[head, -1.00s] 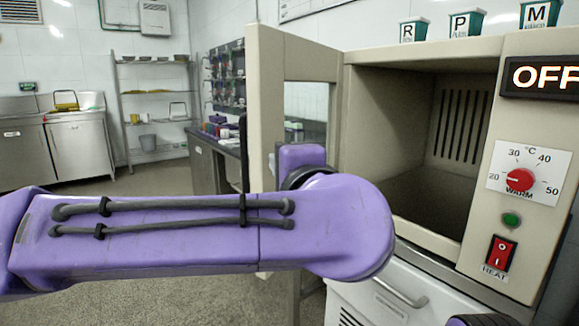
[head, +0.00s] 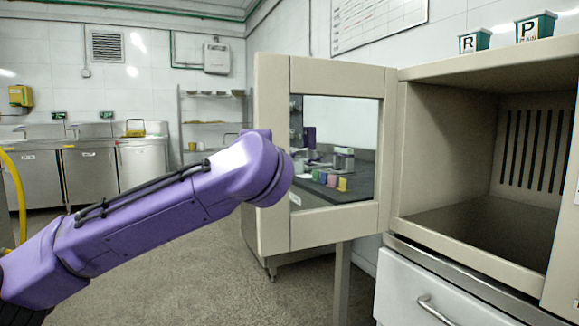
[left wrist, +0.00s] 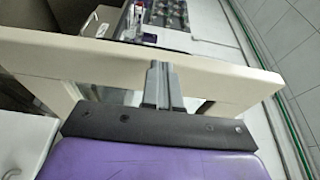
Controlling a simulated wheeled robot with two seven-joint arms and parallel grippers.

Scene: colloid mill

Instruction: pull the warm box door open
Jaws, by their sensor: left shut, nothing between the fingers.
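The warm box (head: 455,150) is at the right of the head view, its cream-coloured chamber open and empty in the part that shows. Its door (head: 272,95), a cream frame around a window (head: 345,150), stands swung wide open to the left. In the left wrist view, the door (left wrist: 60,50) crosses as a pale bar. My left gripper (left wrist: 160,75) is shut and empty, its fingers overlapping the bar; I cannot tell whether they touch it. In the head view, my purple left arm reaches the door's outer edge and its fingers are hidden. My right gripper is out of view.
A white drawer unit (head: 430,295) with a handle is below the box. A dark bench with small coloured containers (head: 328,179) shows through the window. Labelled tubs (head: 536,27) stand on top of the box. Steel sinks and a shelf rack are farther back. Floor at lower centre is clear.

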